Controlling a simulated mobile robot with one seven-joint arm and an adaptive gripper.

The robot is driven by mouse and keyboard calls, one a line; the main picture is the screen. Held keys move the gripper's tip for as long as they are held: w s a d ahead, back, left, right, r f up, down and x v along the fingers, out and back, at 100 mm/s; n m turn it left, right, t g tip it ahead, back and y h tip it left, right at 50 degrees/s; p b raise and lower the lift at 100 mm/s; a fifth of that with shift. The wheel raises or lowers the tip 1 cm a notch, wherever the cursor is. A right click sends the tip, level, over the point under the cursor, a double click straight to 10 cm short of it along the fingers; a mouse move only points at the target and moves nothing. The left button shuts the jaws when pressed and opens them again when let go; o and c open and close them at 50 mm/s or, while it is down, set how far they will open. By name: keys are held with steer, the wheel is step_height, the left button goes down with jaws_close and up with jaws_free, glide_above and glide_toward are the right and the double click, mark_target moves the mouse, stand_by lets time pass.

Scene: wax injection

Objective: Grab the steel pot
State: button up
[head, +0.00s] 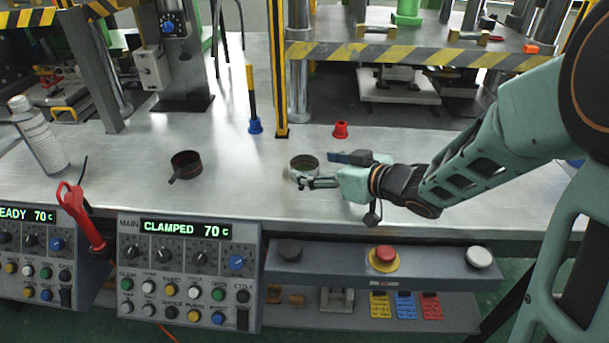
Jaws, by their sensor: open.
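The steel pot (303,171), a small round silvery pot with an open top, stands upright on the metal table near the middle of the head view. My gripper (319,170) comes in from the right and is open. One finger lies at the near right side of the pot's rim, and the other lies farther back to its right. I cannot tell whether either finger touches the pot. The pot's handle is not clearly visible.
A dark brown pot (186,165) with a handle stands to the left. A red cap (340,130) and a blue-based post (254,126) stand behind. Control panels (188,270) and a button bar (330,260) line the front edge. A striped press frame rises behind.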

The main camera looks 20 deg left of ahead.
mark_target(296, 162)
steer(key=b+x, duration=0.1)
steer(key=x, duration=0.3)
steer(key=shift+w+a+f, duration=0.15)
steer(key=shift+w+f, duration=0.05)
steer(key=shift+f, duration=0.05)
steer(key=c, duration=1.4)
